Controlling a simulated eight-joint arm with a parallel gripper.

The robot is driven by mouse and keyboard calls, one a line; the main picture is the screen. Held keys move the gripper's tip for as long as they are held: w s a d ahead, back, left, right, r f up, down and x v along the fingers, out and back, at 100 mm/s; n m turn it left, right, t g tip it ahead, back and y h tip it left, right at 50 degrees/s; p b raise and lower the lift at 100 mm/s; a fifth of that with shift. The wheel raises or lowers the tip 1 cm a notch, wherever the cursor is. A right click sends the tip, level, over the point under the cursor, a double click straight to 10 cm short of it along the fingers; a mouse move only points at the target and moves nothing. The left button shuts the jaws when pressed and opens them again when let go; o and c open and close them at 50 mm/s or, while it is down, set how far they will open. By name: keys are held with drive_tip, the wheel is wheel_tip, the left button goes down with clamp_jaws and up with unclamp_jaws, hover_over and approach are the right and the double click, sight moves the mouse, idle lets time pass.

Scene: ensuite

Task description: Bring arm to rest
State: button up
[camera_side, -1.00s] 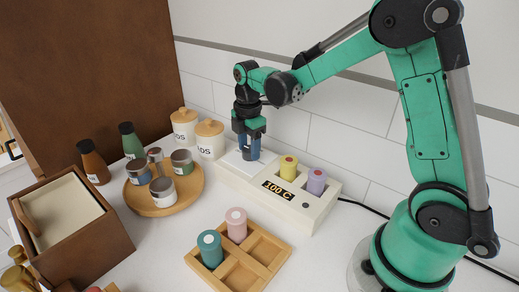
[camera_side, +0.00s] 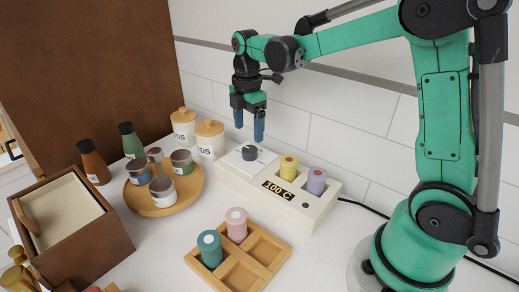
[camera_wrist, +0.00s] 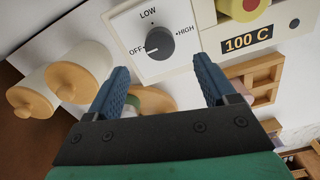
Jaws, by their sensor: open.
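My gripper (camera_side: 248,123) is open and empty, with its blue fingers pointing down above the white heater box (camera_side: 229,178). The dark dial knob (camera_side: 249,152) on the box's left end is below the fingers and apart from them. In the wrist view my gripper (camera_wrist: 160,85) shows both fingers spread, with the knob (camera_wrist: 159,43) beyond them. The knob's white mark points to OFF, at the left of the dial plate (camera_wrist: 184,16). The box's display (camera_side: 278,191) reads 100 C.
Yellow (camera_side: 288,167) and purple (camera_side: 316,181) cylinders sit in the heater box. A wooden rack (camera_side: 268,245) holds teal (camera_side: 210,248) and pink (camera_side: 236,224) cylinders. Two lidded canisters (camera_side: 209,139), a round tray (camera_side: 190,196) of jars and a wooden box (camera_side: 95,249) stand left. Air above is clear.

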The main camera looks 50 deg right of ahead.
drive_tip(key=shift+r, duration=0.15)
drive_tip(key=shift+s+a+r, duration=0.1)
drive_tip(key=s+a+r+m+t, duration=0.1)
drive_tip(key=s+a+m+t, duration=0.2)
drive_tip(key=m, duration=0.4)
drive_tip(key=s+a+m+t, duration=0.3)
drive_tip(key=s+m, duration=0.3)
drive_tip(key=m, duration=0.2)
drive_tip(key=shift+s+r+m+t, duration=0.3)
drive_tip(key=shift+r+t, duration=0.1)
drive_tip(key=shift+t, duration=0.1)
